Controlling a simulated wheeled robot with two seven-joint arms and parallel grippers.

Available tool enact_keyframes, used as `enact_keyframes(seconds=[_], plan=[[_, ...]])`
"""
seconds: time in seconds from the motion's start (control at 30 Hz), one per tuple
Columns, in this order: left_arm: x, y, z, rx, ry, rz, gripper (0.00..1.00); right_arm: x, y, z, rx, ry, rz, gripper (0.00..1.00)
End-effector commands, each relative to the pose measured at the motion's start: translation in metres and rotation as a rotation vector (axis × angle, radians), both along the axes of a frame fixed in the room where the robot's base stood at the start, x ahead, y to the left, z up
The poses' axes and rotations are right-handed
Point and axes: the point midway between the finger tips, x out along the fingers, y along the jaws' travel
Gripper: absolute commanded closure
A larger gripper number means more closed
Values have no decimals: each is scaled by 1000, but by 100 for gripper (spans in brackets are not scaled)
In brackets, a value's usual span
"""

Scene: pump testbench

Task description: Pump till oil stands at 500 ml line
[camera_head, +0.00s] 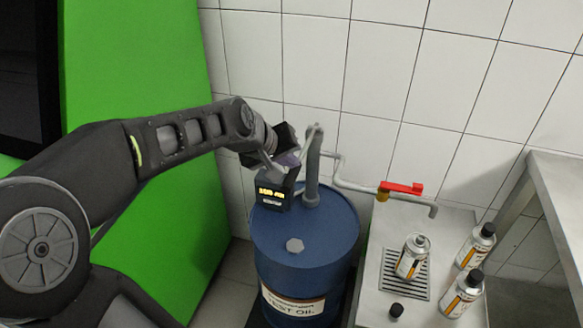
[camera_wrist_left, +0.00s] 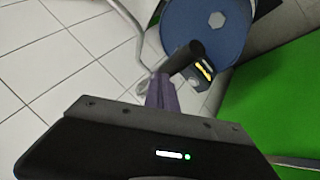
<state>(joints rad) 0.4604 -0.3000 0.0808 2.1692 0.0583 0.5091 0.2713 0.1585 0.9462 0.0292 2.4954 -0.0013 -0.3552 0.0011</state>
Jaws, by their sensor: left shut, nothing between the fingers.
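The blue oil drum (camera_head: 300,262) stands against the tiled wall, with a grey pump (camera_head: 312,170) on its top. A dark display box (camera_head: 271,193) on the drum shows amber digits, too small to read surely. My left gripper (camera_head: 287,160) is shut and empty beside the pump, just above the display box. In the left wrist view its purple fingers (camera_wrist_left: 162,92) lie close to the display box (camera_wrist_left: 200,75); contact cannot be told. An uncapped bottle (camera_head: 411,258) stands on the grate below the pipe's spout (camera_head: 433,210). Its oil level is not visible.
A red valve lever (camera_head: 402,188) sits on the wall pipe. Two black-capped bottles (camera_head: 475,247) (camera_head: 461,295) stand right of the grate (camera_head: 390,280). A loose black cap (camera_head: 396,310) lies in front. A grey table (camera_head: 560,178) is at the right; a green panel (camera_head: 140,80) is left.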

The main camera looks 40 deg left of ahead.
Motion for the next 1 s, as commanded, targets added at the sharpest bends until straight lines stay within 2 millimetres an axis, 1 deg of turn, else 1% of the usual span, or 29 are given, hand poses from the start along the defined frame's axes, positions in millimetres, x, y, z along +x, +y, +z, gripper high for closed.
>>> enact_keyframes(seconds=[0.03,0.47,0.57,0.9,1.0], plan=[[0,0,3,-1,1,0,100,0,0,2,0,0,0,48],[0,0,5,0,0,0,100,0,0,4,0,0,0,48],[1,0,12,0,0,0,100,0,0,10,0,0,0,48],[4,2,46,1,-1,0,100,0,0,37,0,0,0,48],[5,2,52,0,0,0,100,0,0,41,0,0,0,48]])
